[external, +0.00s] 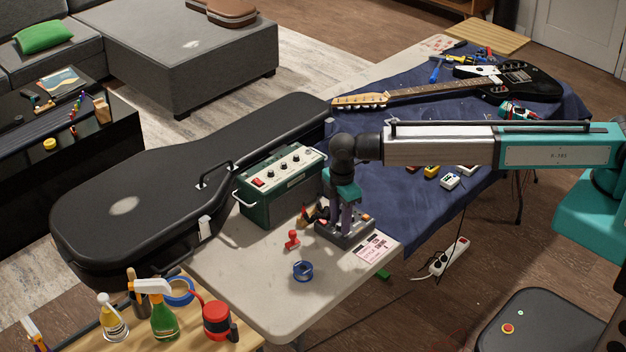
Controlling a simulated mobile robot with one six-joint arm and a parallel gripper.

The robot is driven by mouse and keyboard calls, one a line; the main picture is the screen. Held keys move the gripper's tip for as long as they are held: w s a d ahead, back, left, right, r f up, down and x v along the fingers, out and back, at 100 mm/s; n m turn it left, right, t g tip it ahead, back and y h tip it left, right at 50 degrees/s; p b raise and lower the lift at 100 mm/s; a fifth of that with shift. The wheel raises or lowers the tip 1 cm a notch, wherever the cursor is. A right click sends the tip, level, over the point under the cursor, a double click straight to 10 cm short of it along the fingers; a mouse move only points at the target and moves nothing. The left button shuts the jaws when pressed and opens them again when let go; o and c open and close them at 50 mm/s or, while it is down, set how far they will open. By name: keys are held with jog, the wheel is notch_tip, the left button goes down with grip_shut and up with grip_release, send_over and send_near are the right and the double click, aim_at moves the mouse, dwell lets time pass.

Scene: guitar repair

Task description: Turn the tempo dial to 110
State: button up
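My gripper (347,219) points straight down over a dark grey box (337,240) on the pale table. Its fingertips are at the top of the box, and they cover its middle. The box has small orange and light-coloured parts near its edges. I see no dial marked tempo and no number scale; a dial on this box may be hidden behind the fingers. Whether the fingers are open or shut on something is too small to tell. A green amplifier (268,210) with a row of knobs on its light top panel stands to the left of the gripper.
A red object (292,240), a blue spool (303,271) and a printed card (376,249) lie near the box. A black guitar case (130,205) lies left. Small pedals (450,181) and a guitar (510,78) lie on the blue cloth. The table's front is clear.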

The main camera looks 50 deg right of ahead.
grip_shut()
jog(key=shift+m, duration=0.5)
jog(key=shift+f+m+b, duration=0.1)
jog(key=shift+m+b, duration=0.55)
jog(key=shift+m, duration=0.25)
jog(key=shift+m+b, duration=0.45)
jog(key=shift+m, duration=1.15)
grip_release()
